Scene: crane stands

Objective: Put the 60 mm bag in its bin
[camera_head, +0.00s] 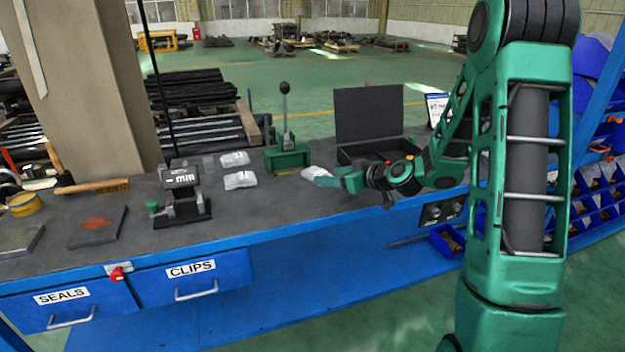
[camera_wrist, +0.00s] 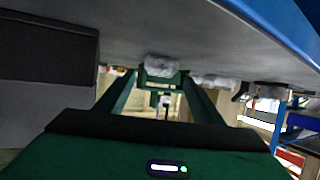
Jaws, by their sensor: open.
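Three pale bags lie on the grey bench. One bag (camera_head: 318,173) is right at the tips of my gripper (camera_head: 342,180). The other two, a rear bag (camera_head: 234,159) and a front bag (camera_head: 240,180), lie further left. I cannot read a size on any of them. In the wrist view, which looks upside down, the near bag (camera_wrist: 162,66) shows between the tips of my open gripper (camera_wrist: 160,80). I cannot tell whether a finger touches it. A gauge (camera_head: 180,178) with a display ending in "mm" stands left of the bags. Blue bins (camera_head: 592,182) are at the right, partly behind my arm.
A green lever press (camera_head: 287,158) stands behind the near bag. An open dark case (camera_head: 369,116) stands behind my gripper. Drawers labelled SEALS (camera_head: 70,305) and CLIPS (camera_head: 195,279) are below the bench top. A brush (camera_head: 92,187) lies at the left.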

